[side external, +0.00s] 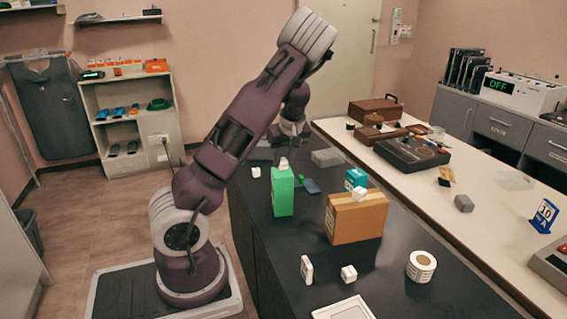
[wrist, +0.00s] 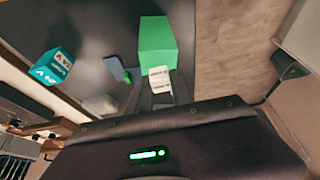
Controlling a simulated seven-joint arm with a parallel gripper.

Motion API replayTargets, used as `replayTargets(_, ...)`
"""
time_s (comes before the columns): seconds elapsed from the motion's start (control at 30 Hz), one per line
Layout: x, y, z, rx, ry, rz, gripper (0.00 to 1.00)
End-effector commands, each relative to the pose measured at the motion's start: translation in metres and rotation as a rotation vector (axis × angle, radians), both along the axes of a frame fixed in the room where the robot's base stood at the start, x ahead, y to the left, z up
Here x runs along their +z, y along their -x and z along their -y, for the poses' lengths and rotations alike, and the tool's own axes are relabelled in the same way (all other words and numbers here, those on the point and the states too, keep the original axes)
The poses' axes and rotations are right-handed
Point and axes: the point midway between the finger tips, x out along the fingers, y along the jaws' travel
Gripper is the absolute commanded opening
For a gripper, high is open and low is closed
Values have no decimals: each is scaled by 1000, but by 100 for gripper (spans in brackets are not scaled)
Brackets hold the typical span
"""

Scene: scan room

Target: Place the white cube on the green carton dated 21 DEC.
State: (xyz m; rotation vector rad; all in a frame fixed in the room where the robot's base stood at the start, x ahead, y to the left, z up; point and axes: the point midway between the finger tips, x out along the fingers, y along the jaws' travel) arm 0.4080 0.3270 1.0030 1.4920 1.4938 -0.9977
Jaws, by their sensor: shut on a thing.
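The green carton (side external: 282,196) stands upright on the dark counter, left of the brown box. In the wrist view the green carton (wrist: 156,45) is just beyond my fingertips. I cannot read a date on it. My gripper (wrist: 162,88) is shut on a white cube (wrist: 160,76) with dark marks. In the side view the white cube (side external: 283,162) shows at the top of the green carton; I cannot tell whether they touch. My fingers are hard to make out there. A teal carton (side external: 355,178) stands behind the brown box, and in the wrist view (wrist: 52,66) at left.
A brown box (side external: 356,220) carries another small white block (side external: 359,193). More white blocks (side external: 349,273) (side external: 307,269) and a label roll (side external: 421,265) sit toward the front. A blue-grey flat item (side external: 312,186) lies beside the green carton. A white tray (side external: 343,309) is at the near edge.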

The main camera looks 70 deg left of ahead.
Motion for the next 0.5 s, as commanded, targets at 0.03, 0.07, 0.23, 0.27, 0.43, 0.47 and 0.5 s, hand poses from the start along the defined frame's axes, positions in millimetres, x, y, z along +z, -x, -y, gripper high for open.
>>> replayTargets(0.03, -7, 1, 0, 3, 1, -2, 0)
replayTargets(0.07, -9, 1, 0, 1, 1, -3, 0)
replayTargets(0.23, -10, 0, 0, 0, -1, -1, 0)
replayTargets(0.27, -10, 0, 0, 0, -1, 0, 0)
replayTargets(0.43, -13, 0, 0, 0, 0, 0, 28)
replayTargets(0.47, -13, 0, 0, 0, -1, 0, 34)
replayTargets(0.5, -13, 0, 0, 0, -1, 0, 42)
